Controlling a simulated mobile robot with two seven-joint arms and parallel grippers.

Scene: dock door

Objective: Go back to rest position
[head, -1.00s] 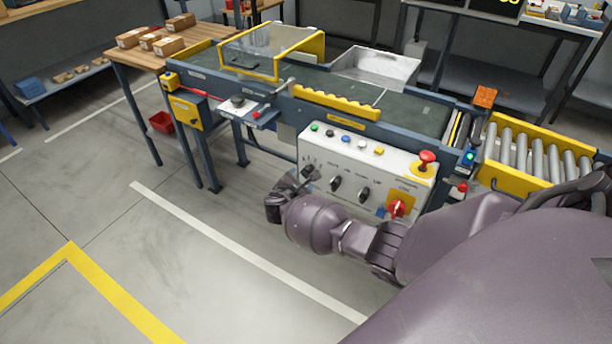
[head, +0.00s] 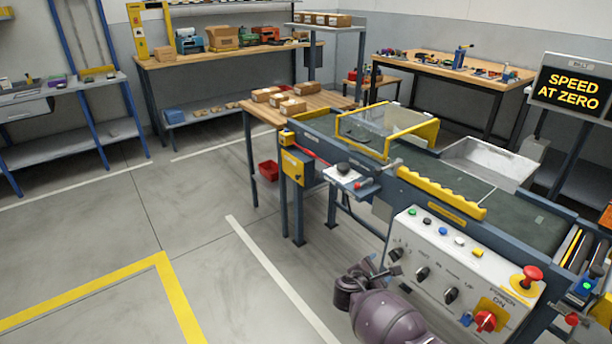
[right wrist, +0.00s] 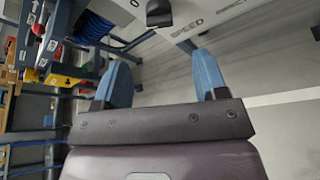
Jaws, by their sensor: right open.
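My right gripper (head: 372,268) is at the lower middle of the head view, near the left end of the white control panel (head: 425,235). In the right wrist view its two blue fingers are apart with nothing between them (right wrist: 163,76). A dark panel knob (right wrist: 159,12) and the word "SPEED" show beyond the fingertips, with a gap. The purple wrist of my right arm hangs in front of the panel's lower left corner. My left gripper is in neither view.
The conveyor (head: 450,200) runs behind the panel, with a yellow-framed guard (head: 415,130) over it. A display (head: 573,90) reads "SPEED AT ZERO". A red button (head: 530,273) sits on the panel's right. A table with boxes (head: 256,114) adjoins the conveyor. The left floor is clear.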

